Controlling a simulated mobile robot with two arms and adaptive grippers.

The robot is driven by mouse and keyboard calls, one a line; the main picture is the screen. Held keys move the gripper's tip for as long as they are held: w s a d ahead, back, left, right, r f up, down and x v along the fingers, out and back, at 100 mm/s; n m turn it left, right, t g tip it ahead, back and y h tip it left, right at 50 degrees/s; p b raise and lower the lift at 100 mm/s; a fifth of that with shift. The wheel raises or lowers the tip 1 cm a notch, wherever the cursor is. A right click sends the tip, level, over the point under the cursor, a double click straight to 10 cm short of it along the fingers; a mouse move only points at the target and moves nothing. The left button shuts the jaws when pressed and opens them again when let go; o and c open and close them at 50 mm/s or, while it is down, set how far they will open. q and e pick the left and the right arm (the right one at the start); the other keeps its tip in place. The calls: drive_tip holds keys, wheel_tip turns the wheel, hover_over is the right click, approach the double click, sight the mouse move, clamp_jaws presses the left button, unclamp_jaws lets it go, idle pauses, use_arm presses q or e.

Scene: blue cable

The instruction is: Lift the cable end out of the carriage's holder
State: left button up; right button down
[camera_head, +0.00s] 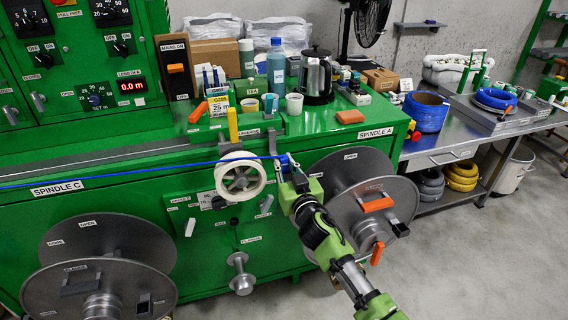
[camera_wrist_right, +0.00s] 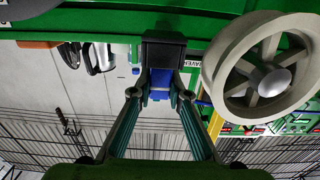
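The blue cable (camera_head: 110,176) runs from the left across the front of the green machine to the white guide wheel (camera_head: 240,176) of the carriage. Its blue end (camera_head: 285,160) is just right of that wheel. My right gripper (camera_head: 288,170) is at this end. In the right wrist view my right gripper (camera_wrist_right: 160,92) has its fingers drawn together around the blue cable end (camera_wrist_right: 161,80), directly at a dark block (camera_wrist_right: 164,48), which looks like the holder. The wheel (camera_wrist_right: 262,72) is close beside it. My left gripper is not in view.
A large grey reel (camera_head: 355,190) on spindle A stands right behind my right arm; another reel (camera_head: 100,270) is at lower left. Bottles, a kettle (camera_head: 316,78) and an orange block (camera_head: 350,117) stand on the machine top.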

sight(284, 158)
drive_tip(key=shift+w+r+p, duration=0.1)
drive_tip(key=shift+r+p, duration=0.3)
drive_tip(key=shift+r, duration=0.1)
idle(0.7)
drive_tip(key=shift+r, duration=0.15)
drive_tip(key=shift+r+p, duration=0.3)
drive_tip(key=shift+p, duration=0.15)
idle(0.6)
drive_tip(key=shift+r+p, duration=2.6)
drive_tip(key=shift+r, duration=0.2)
